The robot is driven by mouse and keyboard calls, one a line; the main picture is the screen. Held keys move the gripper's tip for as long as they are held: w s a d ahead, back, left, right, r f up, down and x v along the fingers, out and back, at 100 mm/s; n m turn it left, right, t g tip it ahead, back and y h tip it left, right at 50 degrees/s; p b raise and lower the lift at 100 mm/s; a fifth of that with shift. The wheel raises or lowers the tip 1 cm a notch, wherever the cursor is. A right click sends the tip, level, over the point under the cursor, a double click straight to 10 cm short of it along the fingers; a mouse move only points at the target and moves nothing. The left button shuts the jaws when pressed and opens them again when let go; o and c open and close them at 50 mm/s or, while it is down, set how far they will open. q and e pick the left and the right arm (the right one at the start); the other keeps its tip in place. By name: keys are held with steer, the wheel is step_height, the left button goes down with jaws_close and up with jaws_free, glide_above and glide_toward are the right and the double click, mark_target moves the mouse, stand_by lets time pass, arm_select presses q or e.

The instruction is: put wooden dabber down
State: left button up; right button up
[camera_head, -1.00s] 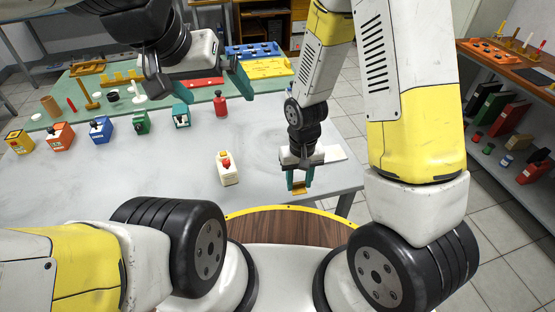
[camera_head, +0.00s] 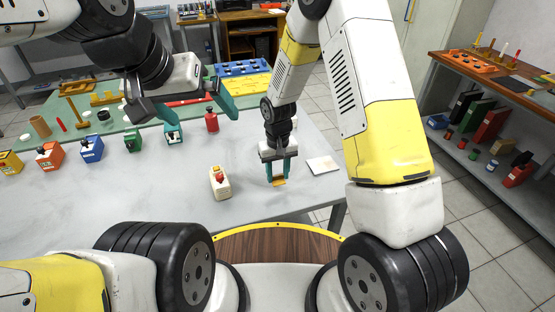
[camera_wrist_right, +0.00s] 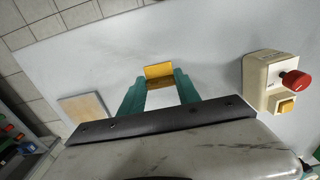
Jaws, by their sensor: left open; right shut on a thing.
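My right gripper (camera_head: 277,180) points down over the grey table, shut on a small yellow-orange piece, which I take to be the wooden dabber (camera_head: 279,183). In the right wrist view the dabber (camera_wrist_right: 158,72) shows between the two teal fingertips. I cannot tell whether it touches the table. My left gripper (camera_head: 198,110) is open and empty, in the air above the back of the table.
A cream box with a red button (camera_head: 220,183) stands left of the right gripper. A pale square plate (camera_head: 323,165) lies to its right. Several coloured boxes and a red bottle-shaped piece (camera_head: 211,120) stand farther back. Table around the dabber is clear.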

steer(key=shift+w+a+f, duration=0.1)
steer(key=shift+w+f, duration=0.1)
steer(key=shift+w, duration=0.35)
steer(key=shift+f, duration=1.6)
steer(key=o, duration=1.2)
steer(key=shift+f, duration=0.1)
step_height(320, 180, up, 12)
steer(key=shift+f, duration=0.1)
step_height(320, 180, up, 10)
steer(key=t, duration=0.1)
glide_above(278, 179)
steer(key=d, duration=0.4)
steer(key=s+d+r+m+t, duration=0.1)
steer(key=s+d+r, duration=0.2)
steer(key=s+r, duration=0.2)
steer(key=s+d+r+m+t+y, duration=0.1)
steer(key=s+d+r+t, duration=0.1)
steer(key=s+r, duration=0.4)
steer(key=s+d+r+m+t+y, duration=0.1)
steer(key=s+d+r+t, duration=0.1)
steer(key=s+d+r, duration=0.3)
steer(key=shift+s+d+r, duration=0.1)
steer(key=shift+s+r, duration=0.1)
steer(key=shift+s, duration=0.6)
steer(key=shift+s+r, duration=0.15)
steer(key=shift+s, duration=0.6)
